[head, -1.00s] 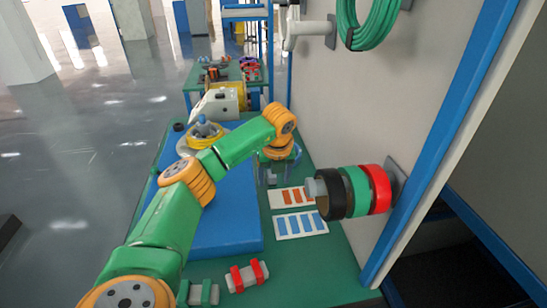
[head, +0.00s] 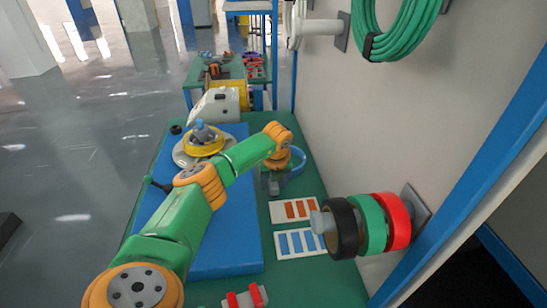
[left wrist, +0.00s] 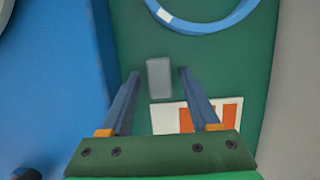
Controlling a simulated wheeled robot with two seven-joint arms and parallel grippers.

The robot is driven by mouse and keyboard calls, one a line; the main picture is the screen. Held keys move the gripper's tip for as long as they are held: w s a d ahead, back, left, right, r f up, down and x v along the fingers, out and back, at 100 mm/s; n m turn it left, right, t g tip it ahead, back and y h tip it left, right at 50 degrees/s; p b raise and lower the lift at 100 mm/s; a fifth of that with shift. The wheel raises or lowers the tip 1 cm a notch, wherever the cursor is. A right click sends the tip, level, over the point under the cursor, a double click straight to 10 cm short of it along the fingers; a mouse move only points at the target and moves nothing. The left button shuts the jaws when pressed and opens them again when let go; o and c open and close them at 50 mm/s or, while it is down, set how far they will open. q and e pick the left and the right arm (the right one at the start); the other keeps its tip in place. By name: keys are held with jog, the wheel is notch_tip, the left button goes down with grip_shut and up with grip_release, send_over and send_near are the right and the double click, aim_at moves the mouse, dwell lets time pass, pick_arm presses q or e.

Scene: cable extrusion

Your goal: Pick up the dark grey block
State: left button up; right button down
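The dark grey block (left wrist: 159,79) is a small upright-looking rectangle on the green table in the left wrist view. My left gripper (left wrist: 159,73) is open above the table. Its two fingers frame the block, one on each side, with a gap to each, and nothing is held. In the head view my left gripper (head: 272,186) points down at the table's right side, near the wall; the block is hard to tell from the fingers there. My right gripper is not in view.
A white card with orange bars (head: 296,210) and one with blue bars (head: 300,243) lie close by. A blue ring (left wrist: 205,18) lies beyond the block. A blue board (head: 228,255) fills the left. Tape rolls (head: 372,223) stick out from the wall.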

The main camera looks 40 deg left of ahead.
aim_at(272, 184)
pick_arm(q)
jog(key=c, duration=0.7)
grip_shut()
jog(key=shift+r, duration=0.1)
jog(key=r, duration=0.2)
jog(key=r+b, duration=0.1)
jog(key=shift+a+r, duration=0.2)
jog(key=shift+a, duration=0.05)
jog(key=s+a+r+b, duration=0.1)
jog(key=s+a+r, duration=0.8)
jog(key=s, duration=0.1)
jog(key=shift+a+r, duration=0.2)
jog(key=shift+r, duration=0.05)
